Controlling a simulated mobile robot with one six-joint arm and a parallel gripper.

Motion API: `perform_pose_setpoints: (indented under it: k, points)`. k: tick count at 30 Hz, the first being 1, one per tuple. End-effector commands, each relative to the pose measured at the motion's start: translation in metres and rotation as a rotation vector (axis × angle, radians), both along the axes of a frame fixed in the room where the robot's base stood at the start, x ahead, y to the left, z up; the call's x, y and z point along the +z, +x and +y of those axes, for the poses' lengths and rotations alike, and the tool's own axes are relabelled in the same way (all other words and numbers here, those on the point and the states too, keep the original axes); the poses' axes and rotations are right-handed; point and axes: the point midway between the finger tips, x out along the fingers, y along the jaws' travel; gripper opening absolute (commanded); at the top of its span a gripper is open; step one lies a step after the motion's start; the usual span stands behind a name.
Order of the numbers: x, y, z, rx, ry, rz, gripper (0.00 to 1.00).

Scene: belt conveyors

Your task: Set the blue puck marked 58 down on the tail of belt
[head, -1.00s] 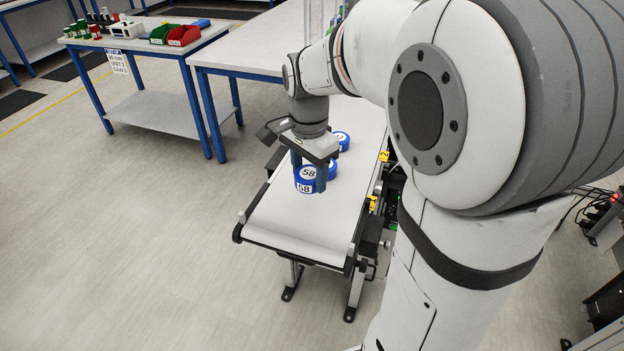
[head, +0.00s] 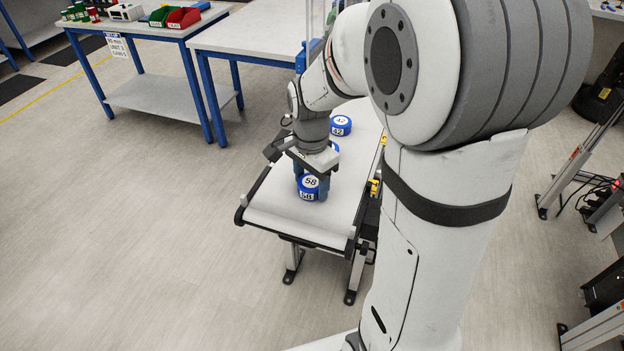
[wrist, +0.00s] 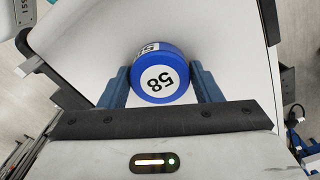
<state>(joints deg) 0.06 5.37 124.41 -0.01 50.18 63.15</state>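The blue puck marked 58 (head: 312,188) has a white top label and a white side label. My gripper (head: 312,180) points down over the near end of the belt (head: 285,212), with this puck between its fingers. In the wrist view, the blue fingers lie against both sides of the puck (wrist: 160,78), and white belt surface shows beyond it. The puck is upright, at or just above the belt; I cannot tell whether its underside touches. Part of its side is hidden by the fingers.
A blue puck marked 42 (head: 341,125) stands farther up the belt. Another blue puck (head: 335,148) is mostly hidden behind my gripper. A white-topped table (head: 250,40) stands beyond the belt, and a bench with red and green bins (head: 183,17) is at the upper left.

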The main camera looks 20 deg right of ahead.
Motion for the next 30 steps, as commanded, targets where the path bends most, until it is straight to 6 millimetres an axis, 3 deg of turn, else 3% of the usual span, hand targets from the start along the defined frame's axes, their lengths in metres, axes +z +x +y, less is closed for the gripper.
perform_pose_setpoints:
  k: [6,17,30]
  points:
    - [0.000,0.000,0.000,0.001,0.000,0.000,0.75]
    - [0.010,0.000,0.001,0.001,0.000,-0.002,0.75]
    - [0.098,0.000,0.001,0.002,0.000,-0.004,0.75]
